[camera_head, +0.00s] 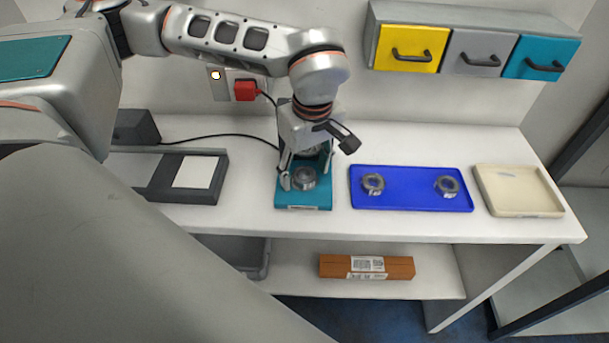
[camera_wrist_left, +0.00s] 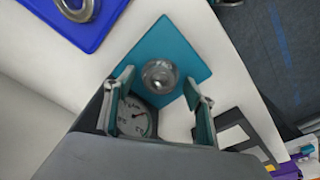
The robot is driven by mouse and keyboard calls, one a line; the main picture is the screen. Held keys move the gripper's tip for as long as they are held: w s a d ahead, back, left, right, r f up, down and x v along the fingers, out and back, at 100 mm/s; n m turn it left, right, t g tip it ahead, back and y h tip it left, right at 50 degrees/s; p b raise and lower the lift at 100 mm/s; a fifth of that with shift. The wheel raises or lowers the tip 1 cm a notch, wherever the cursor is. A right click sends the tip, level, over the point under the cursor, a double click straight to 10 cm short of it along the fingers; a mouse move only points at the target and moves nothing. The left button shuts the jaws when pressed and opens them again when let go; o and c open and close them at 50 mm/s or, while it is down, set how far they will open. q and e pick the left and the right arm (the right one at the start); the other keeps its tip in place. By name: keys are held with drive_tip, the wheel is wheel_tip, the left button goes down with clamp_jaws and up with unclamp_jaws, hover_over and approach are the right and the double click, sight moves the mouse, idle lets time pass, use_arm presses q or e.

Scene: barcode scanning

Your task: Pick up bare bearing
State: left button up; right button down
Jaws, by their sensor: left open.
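A bare metal bearing (camera_head: 305,179) sits on the teal plate (camera_head: 290,201) on the white bench. It also shows in the left wrist view as a shiny round piece (camera_wrist_left: 160,76) on the teal plate (camera_wrist_left: 185,45). My left gripper (camera_head: 306,184) is open and points down over the plate, its fingers to either side of the bearing in the head view. In the left wrist view the fingers (camera_wrist_left: 160,98) are wide apart, with the bearing beyond the gap between them. I cannot tell whether either finger touches it. My right gripper is not in view.
A blue tray (camera_head: 411,192) to the right holds two more metal rings (camera_head: 373,184) (camera_head: 447,186). A beige tray (camera_head: 518,204) stands at the bench's right end. A grey device (camera_head: 150,190) lies to the left. Drawers (camera_head: 475,52) hang above; a brown box (camera_head: 366,266) lies below.

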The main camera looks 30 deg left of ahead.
use_arm(q)
drive_tip(key=c, duration=1.4)
drive_tip(key=shift+r, duration=0.1)
